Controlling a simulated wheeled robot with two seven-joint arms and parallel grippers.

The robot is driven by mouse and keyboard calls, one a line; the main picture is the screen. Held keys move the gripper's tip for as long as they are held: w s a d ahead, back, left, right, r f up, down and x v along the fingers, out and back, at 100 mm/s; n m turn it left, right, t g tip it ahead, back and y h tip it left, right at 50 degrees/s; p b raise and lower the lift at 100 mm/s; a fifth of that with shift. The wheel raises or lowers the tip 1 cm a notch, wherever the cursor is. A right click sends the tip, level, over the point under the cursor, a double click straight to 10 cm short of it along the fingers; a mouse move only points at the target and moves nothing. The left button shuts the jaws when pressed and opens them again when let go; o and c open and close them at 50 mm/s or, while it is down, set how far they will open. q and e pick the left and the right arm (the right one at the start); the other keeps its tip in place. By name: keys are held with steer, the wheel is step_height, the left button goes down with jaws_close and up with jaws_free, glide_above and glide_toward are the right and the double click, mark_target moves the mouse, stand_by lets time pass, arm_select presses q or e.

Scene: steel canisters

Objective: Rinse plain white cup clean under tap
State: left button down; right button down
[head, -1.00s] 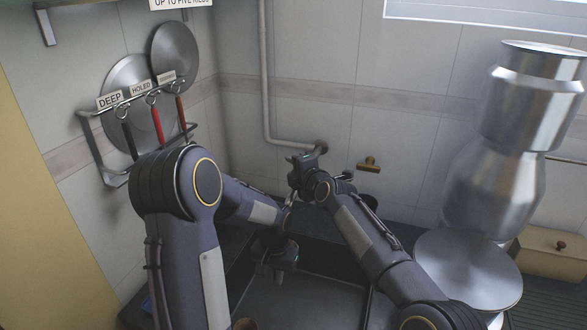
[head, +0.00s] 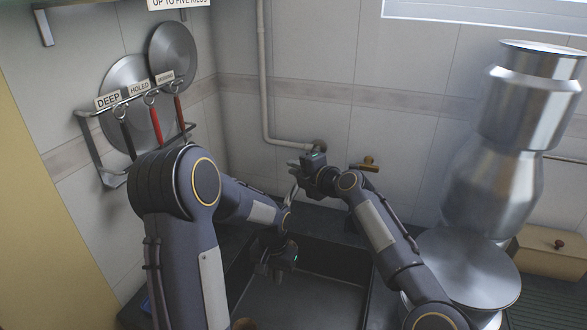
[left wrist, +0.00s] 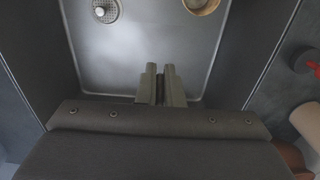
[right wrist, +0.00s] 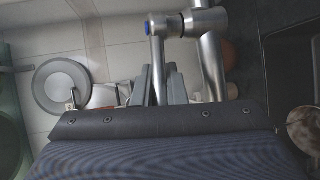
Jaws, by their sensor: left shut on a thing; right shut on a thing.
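My right gripper (head: 294,167) is by the tap at the back of the sink. In the right wrist view its fingers (right wrist: 158,86) are shut on the steel tap lever (right wrist: 157,58), which has a blue end. The thicker curved tap pipe (right wrist: 211,65) stands beside them. My left gripper (head: 268,270) is low over the sink, pointing down. In the left wrist view its fingers (left wrist: 160,84) are close together on something narrow and dark that I cannot make out. No plain white cup can be made out. I see no running water.
The dark sink (head: 300,300) has a drain (left wrist: 105,10) and a tan-rimmed round thing (left wrist: 201,4). A rack (head: 95,150) with utensils and lids hangs at left. Tall stacked steel canisters (head: 530,110) stand at right, beside a wooden box (head: 550,255).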

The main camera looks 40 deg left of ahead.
steer(key=shift+d+n+g, duration=0.15)
steer(key=shift+n+g, duration=0.25)
steer(key=shift+g, duration=0.1)
steer(key=c, duration=1.5)
jaws_free()
steer(key=shift+w+d, duration=0.1)
steer(key=shift+d+r, duration=0.15)
steer(key=shift+d, duration=0.4)
steer(key=shift+v, duration=3.1)
